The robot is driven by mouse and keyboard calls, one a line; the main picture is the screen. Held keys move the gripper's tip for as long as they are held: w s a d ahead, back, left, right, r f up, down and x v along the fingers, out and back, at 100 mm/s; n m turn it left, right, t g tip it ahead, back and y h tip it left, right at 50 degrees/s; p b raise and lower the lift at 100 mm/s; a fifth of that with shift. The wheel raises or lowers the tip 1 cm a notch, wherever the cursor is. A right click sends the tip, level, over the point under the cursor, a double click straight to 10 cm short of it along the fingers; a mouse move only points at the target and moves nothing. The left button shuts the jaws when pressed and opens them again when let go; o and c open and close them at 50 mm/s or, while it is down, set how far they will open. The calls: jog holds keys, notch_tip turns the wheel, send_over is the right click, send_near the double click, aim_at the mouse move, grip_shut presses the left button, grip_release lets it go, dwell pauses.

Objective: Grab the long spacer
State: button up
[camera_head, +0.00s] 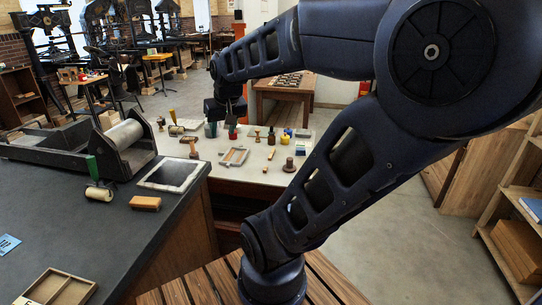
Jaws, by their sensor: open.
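My gripper (225,118) is at the end of my arm, above the far part of the pale worktop (222,172); it is small and dark in this view, with its jaws apart. I see nothing held in it. A small framed tray (234,156) lies on the pale worktop, below and a little right of my gripper, with a thin wooden piece in it. I cannot tell for sure which piece is the long spacer. Small tools stand close around and below my gripper.
A dark counter (135,240) at left bears a roller press (122,140), a green-handled roller (98,190), a wooden block (145,203) and a wooden tray (55,290). A wooden handled tool (289,165) stands at the worktop's right. Shelves (515,215) stand at right. Open floor lies between.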

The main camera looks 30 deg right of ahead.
jog(key=w+d+f+m, duration=0.1)
jog(key=w+d+f, duration=0.1)
jog(key=w+d, duration=0.35)
jog(key=w+d+f+m, duration=0.1)
jog(key=w+d+m, duration=0.1)
jog(key=w, duration=0.7)
jog(key=m+h, duration=0.5)
send_over(272, 153)
jog(key=s+a, duration=0.3)
notch_tip(272, 153, down, 32)
jog(key=shift+s+r, duration=0.1)
jog(key=shift+r, duration=0.1)
jog(key=shift+x, duration=2.9)
jog(key=shift+a, duration=0.15)
grip_shut()
